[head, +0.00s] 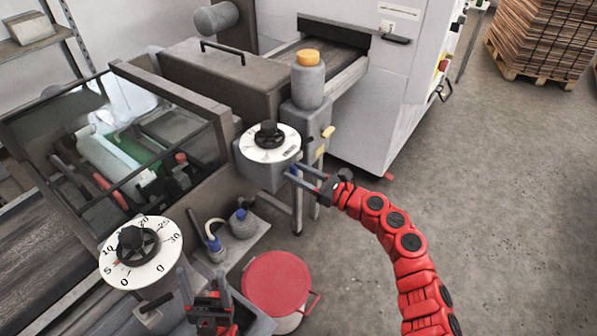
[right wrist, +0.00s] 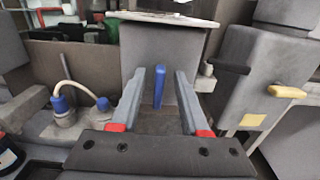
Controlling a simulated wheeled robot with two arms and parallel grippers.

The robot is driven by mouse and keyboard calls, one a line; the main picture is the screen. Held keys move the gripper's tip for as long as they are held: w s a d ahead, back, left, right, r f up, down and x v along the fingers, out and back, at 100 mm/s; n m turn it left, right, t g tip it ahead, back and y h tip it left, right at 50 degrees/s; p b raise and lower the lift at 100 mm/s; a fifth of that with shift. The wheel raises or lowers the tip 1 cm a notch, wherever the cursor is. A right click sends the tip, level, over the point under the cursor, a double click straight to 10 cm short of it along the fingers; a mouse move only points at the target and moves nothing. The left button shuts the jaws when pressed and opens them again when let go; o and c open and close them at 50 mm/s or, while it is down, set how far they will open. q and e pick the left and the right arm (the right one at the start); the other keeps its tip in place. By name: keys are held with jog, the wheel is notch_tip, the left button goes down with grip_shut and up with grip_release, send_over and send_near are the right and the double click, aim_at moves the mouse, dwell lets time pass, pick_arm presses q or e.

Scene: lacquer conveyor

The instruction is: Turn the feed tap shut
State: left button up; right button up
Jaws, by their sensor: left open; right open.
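A blue upright lever (right wrist: 158,86), which looks like the feed tap's handle, shows in the right wrist view below the grey dial box (right wrist: 160,45). In the head view only a bit of blue (head: 294,170) shows under that box. My right gripper (head: 297,175) reaches in from the right with its jaws open. In the right wrist view its fingers (right wrist: 160,74) stand on either side of the lever; I cannot tell whether they touch it. My left gripper (head: 206,290) is open and empty at the bottom of the head view.
A dial (head: 268,142) tops the box, and a larger dial (head: 140,252) is at lower left. A yellow handle (right wrist: 286,91) and a dark lever (right wrist: 230,66) stick out at right. A red-lidded drum (head: 277,283) stands below.

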grip_shut()
